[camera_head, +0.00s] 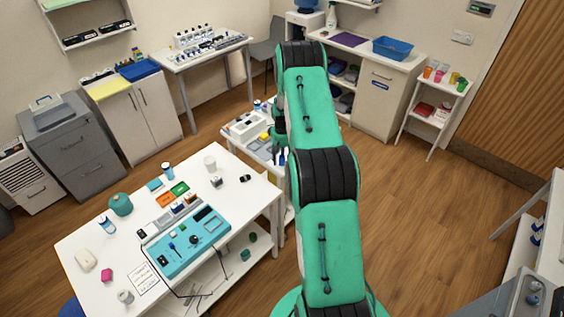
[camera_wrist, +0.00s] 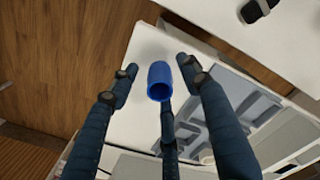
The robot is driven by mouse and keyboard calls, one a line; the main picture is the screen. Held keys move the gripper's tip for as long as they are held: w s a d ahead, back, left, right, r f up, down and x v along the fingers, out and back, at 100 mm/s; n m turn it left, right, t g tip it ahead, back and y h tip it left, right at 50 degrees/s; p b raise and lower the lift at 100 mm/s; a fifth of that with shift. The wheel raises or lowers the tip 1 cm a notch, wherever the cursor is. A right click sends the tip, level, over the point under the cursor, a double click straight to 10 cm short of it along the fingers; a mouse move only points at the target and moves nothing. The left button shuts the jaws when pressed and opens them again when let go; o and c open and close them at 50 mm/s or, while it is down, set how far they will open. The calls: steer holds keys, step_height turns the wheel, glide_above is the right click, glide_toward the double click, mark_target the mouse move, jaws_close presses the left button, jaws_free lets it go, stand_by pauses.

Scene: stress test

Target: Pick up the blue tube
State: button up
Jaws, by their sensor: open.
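The blue tube (camera_wrist: 161,82) shows in the wrist view as a short, hollow cylinder with its open end toward the bottom of the picture. It stands out against a white surface (camera_wrist: 146,48). My gripper (camera_wrist: 158,76) has three dark blue fingers, spread apart around the tube in the picture. The left and right fingers are apart from it. The lower middle finger ends close by its rim, and I cannot tell whether it touches. In the head view my arm hides much of this area, and I cannot make out the tube for certain.
In the wrist view a grey moulded tray (camera_wrist: 228,104) lies right of the tube, and a dark object (camera_wrist: 258,9) is at the top right. In the head view a white table (camera_head: 83,236) with many small items stands left of my arm. Wooden floor (camera_head: 430,200) is open at right.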

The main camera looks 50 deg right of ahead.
steer(key=c, duration=1)
steer(key=shift+r, duration=0.15)
steer(key=shift+r, duration=0.85)
steer(key=shift+s+a+r+b, duration=0.15)
steer(key=shift+r+b, duration=0.15)
steer(key=shift+r, duration=0.5)
steer(key=s+a, duration=0.3)
steer(key=s, duration=0.1)
steer(key=s+a+r+b, duration=0.1)
steer(key=s+a, duration=0.2)
steer(key=s, duration=0.1)
steer(key=s+a, duration=0.3)
steer(key=s, duration=0.1)
steer(key=shift+s+a+r, duration=0.1)
steer(key=shift+a+r, duration=0.1)
steer(key=shift+a, duration=0.2)
